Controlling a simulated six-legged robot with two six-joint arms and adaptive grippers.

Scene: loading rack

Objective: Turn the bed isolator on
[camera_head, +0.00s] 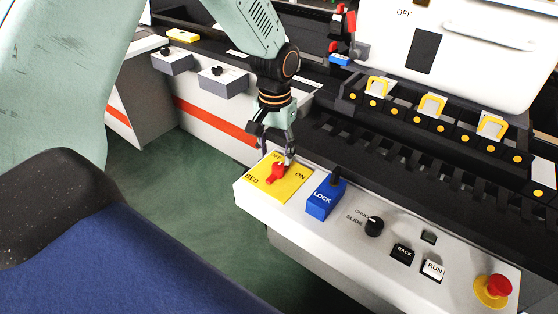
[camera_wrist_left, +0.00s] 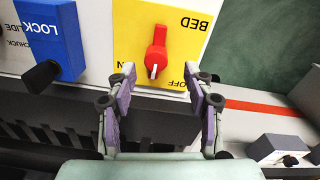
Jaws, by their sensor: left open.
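The bed isolator is a red rotary knob (camera_head: 277,173) on a yellow plate (camera_head: 291,186) marked BED, OFF and ON, at the left end of the white control panel. The knob also shows in the left wrist view (camera_wrist_left: 159,50). Its white-marked end points towards the space between the OFF and ON labels. My left gripper (camera_head: 274,150) is open just beyond the knob, by the panel's rear edge. In the left wrist view its fingertips (camera_wrist_left: 160,76) are spread on either side of the knob's marked end, with nothing between them. My right gripper is not in view.
A blue LOCK box (camera_head: 321,199) with a black lever stands right beside the yellow plate. Further right are a black slide knob (camera_head: 374,226), BACK and RUN buttons, and a red emergency button (camera_head: 498,286). The black slotted rack (camera_head: 400,160) lies behind the panel.

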